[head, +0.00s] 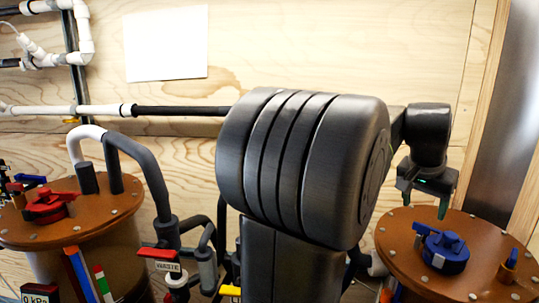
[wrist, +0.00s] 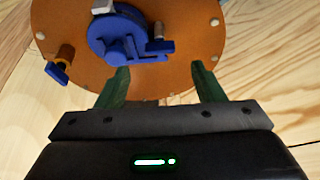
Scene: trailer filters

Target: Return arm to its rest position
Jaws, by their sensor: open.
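My gripper (head: 425,205) is at the right in the head view, above the right brown filter vessel (head: 395,250). In the wrist view my gripper (wrist: 161,85) has its two green fingers spread apart with nothing between them. The blue valve handle (head: 446,252) sits on the vessel's lid in the head view. In the wrist view the blue handle (wrist: 130,35) lies just beyond the fingertips, and they appear apart from it. My own thick grey arm link fills the middle of the head view and hides what is behind it.
A left brown vessel (head: 20,232) carries a red valve handle (head: 48,205). Grey and white pipes and a red-handled valve labelled WASTE (head: 165,255) stand between the vessels. A small blue valve (wrist: 57,72) is on the right lid's edge. The plywood wall (head: 330,50) is close behind.

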